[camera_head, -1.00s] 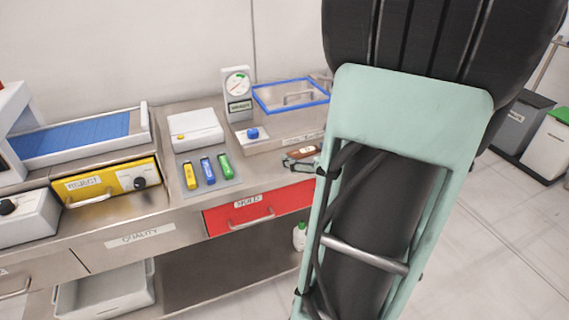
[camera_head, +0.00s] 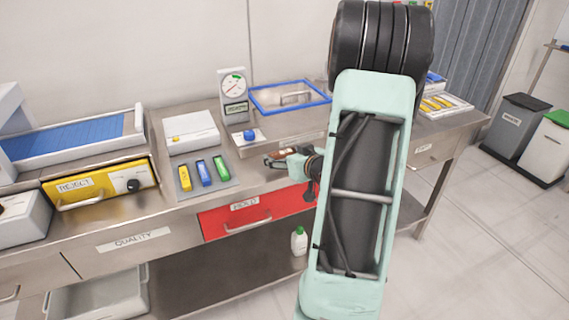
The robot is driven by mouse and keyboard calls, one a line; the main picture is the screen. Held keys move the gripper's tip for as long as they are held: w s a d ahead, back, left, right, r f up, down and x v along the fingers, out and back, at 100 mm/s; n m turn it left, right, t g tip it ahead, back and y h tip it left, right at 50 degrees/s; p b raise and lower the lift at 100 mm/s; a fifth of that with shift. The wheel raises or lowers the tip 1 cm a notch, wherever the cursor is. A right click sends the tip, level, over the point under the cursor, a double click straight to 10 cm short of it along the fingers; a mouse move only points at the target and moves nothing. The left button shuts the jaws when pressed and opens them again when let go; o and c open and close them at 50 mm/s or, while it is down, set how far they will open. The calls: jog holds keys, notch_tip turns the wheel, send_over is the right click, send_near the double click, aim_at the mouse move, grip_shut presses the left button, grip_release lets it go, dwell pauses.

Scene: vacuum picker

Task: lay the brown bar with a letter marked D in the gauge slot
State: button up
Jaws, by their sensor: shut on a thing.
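My gripper (camera_head: 279,160) is shut on the brown bar (camera_head: 286,155), held over the steel bench just right of the grey mat. The bar is small and partly hidden by the fingers; I cannot read its letter. The dial gauge (camera_head: 234,84) stands behind and to the left, with a small sign below its dial. A steel block with a blue knob (camera_head: 249,135) is in front of the gauge. I cannot clearly make out the slot.
A grey mat (camera_head: 218,183) holds yellow, blue and green bars. A blue-framed clear cover (camera_head: 289,94) lies behind my gripper. A red HOLD drawer (camera_head: 225,222) is below, a yellow REJECT box (camera_head: 100,184) at left. My arm hides part of the bench.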

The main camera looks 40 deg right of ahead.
jog(key=shift+f, duration=1.4)
jog(key=shift+f+b, duration=0.35)
jog(key=shift+b, duration=0.05)
jog(key=o, duration=1.1)
jog(key=shift+r, duration=0.1)
jog(key=shift+r, duration=0.1)
